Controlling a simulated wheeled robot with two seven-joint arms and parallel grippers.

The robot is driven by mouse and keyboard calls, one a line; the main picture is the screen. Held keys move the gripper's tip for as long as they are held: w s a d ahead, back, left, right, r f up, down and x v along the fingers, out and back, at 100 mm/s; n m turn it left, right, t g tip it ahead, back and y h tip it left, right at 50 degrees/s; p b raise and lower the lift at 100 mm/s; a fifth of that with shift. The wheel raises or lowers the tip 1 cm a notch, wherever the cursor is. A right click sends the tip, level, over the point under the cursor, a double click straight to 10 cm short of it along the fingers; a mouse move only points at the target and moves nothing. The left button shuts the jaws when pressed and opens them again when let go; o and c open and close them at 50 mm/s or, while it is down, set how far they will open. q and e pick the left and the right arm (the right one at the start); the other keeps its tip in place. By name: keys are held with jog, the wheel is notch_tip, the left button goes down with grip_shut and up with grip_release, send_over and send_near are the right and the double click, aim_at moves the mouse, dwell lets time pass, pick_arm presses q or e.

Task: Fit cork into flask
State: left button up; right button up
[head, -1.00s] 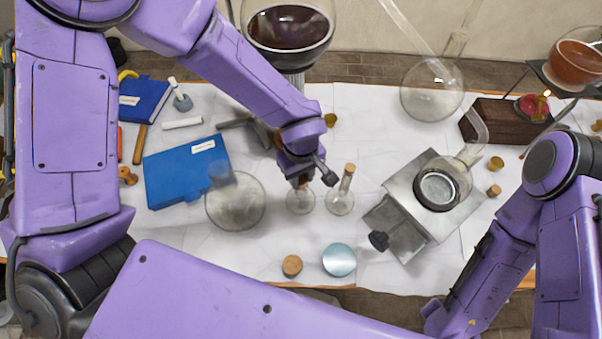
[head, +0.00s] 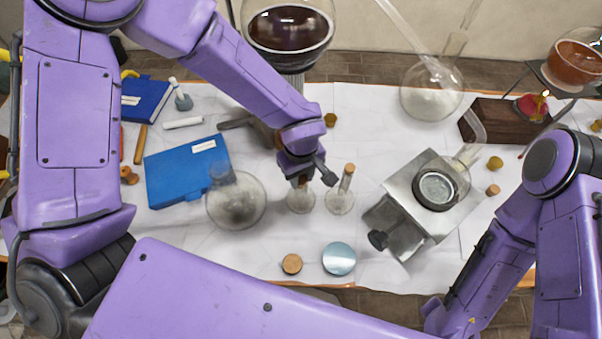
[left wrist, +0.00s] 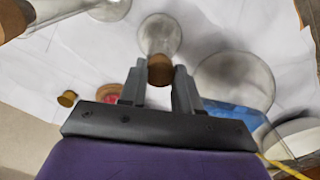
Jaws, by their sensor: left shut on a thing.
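My left gripper (head: 301,182) points down over a small clear round flask (head: 301,200) near the middle of the table. In the left wrist view the gripper (left wrist: 160,85) is shut on a brown cork (left wrist: 159,70), between its fingertips. The flask's round body (left wrist: 160,35) shows just beyond the cork, in line with it. The cork is at the flask's mouth, but I cannot tell how deep it sits, as the fingers hide the neck. My right arm comes in at the right; its gripper is out of the picture.
A second small flask (head: 340,202) with a cork (head: 349,169) stands close on the right. A large round flask (head: 236,203) and a blue book (head: 182,172) are on the left. A metal burner stand (head: 415,212) is on the right. A loose cork (head: 292,264) and a pale-blue disc (head: 339,259) lie in front.

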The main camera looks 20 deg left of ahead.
aim_at(301, 179)
pick_arm(q)
jog(key=shift+f+p, duration=0.3)
jog(key=shift+p, duration=0.15)
dwell(0.7)
jog(key=shift+f, duration=0.2)
dwell(0.9)
jog(key=o, duration=1.4)
notch_tip(301, 179, up, 3)
jog(key=p, duration=0.3)
jog(key=shift+r+p, duration=0.65)
jog(key=shift+r, duration=1.35)
